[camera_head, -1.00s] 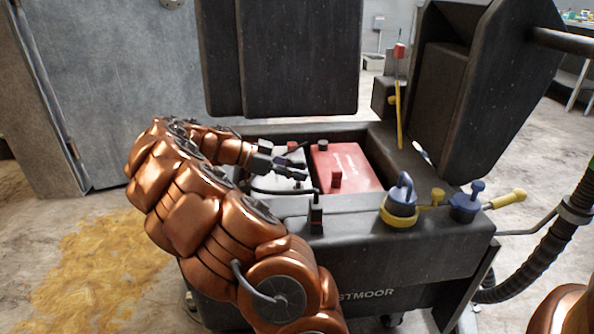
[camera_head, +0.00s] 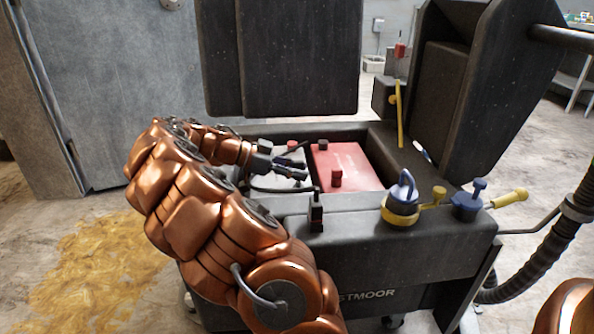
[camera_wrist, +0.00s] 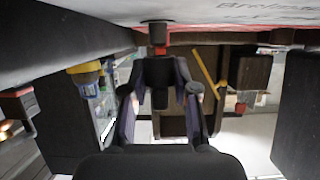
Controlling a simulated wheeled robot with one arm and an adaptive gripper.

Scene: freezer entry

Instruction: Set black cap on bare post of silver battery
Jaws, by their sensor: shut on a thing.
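The silver battery (camera_head: 291,154) sits in the open battery bay, left of the red battery (camera_head: 352,162). Its pale lettered top fills the upper edge of the wrist view (camera_wrist: 225,10). A red cap (camera_head: 292,144) is at its far end. My gripper (camera_head: 304,168) is over the silver battery's near right part, its fingers close together. In the wrist view, the fingers (camera_wrist: 161,82) are shut on a small dark piece, apparently the black cap (camera_wrist: 160,73). A dark stub (camera_wrist: 156,31) stands beyond the fingertips. The bare post cannot be made out clearly.
The red battery carries a black cap (camera_head: 323,144) and a red cap (camera_head: 337,177). A dark upright lever (camera_head: 316,212) stands on the front ledge. A blue-and-yellow fitting (camera_head: 402,198) and a blue knob (camera_head: 469,198) are to the right. Tall black panels (camera_head: 290,55) rise behind the bay.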

